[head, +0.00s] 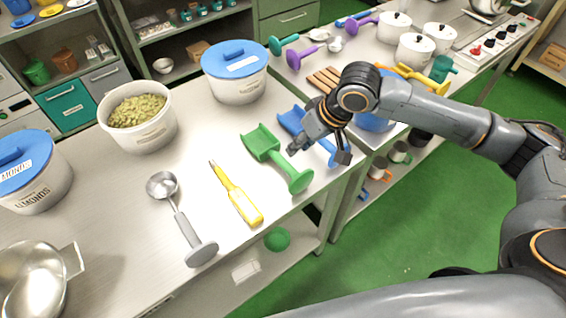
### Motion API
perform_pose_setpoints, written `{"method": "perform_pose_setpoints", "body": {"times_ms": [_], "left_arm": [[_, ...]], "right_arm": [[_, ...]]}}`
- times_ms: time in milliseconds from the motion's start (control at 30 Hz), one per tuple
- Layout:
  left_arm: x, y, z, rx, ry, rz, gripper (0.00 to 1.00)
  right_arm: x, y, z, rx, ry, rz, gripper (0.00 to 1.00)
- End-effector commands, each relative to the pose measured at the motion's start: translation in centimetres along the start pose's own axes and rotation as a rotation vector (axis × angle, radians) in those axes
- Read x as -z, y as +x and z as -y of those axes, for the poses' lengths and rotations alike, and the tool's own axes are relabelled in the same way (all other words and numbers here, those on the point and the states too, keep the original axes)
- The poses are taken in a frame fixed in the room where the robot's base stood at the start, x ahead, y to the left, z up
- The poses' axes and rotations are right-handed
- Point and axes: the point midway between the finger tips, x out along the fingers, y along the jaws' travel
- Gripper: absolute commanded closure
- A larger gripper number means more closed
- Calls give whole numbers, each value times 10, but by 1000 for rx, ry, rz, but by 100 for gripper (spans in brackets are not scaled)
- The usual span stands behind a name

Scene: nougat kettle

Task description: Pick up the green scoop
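The green scoop (278,158) lies on the steel table, its broad tray toward the back left and its round handle end toward the front right, near the table edge. My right gripper (321,153) is just right of the green scoop, pointing down with its fingers apart. The left finger is close to the green handle; I cannot tell whether it touches. A blue scoop (292,120) lies behind the gripper and is partly hidden by it. My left gripper is not in view.
A yellow-handled tool (236,195) and a grey metal ladle (183,222) lie left of the green scoop. A tub of green nuts (146,136) and a blue-lidded tub (236,82) stand behind. A steel bowl (30,280) is at front left. The table's front edge is close.

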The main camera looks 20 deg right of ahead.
Motion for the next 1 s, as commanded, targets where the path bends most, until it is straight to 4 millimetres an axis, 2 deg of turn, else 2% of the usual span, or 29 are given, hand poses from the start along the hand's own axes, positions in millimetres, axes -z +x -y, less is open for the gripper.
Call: {"method": "perform_pose_setpoints", "body": {"times_ms": [100,200,467,700,833,1000], "left_arm": [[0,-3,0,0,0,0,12],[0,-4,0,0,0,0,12],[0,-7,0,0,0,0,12],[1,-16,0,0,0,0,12],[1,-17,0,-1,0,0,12],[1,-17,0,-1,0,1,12]], "right_arm": [[0,25,1,3,0,3,71],[1,41,1,2,0,1,71],[1,62,1,0,-1,0,71],[3,97,3,1,-2,1,71],[3,107,2,0,-3,-1,71],[2,109,2,-1,-3,-1,71]]}}
